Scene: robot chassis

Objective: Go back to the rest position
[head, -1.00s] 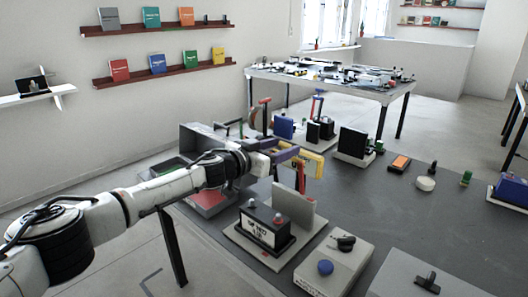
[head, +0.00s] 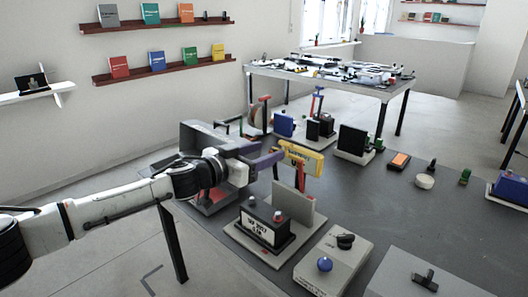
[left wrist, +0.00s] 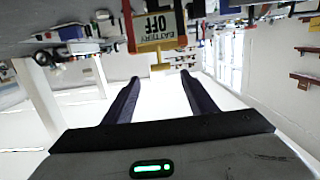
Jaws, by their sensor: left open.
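My left gripper (head: 268,156) is open, its two dark purple fingers pointing right over the left part of the dark table (head: 407,220). In the left wrist view, its fingers (left wrist: 158,78) stand apart with nothing held between them. My right gripper is not in view.
Black blocks and an orange item (head: 398,161) stand farther back. A second table (head: 335,74) is behind. Floor is clear at the left.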

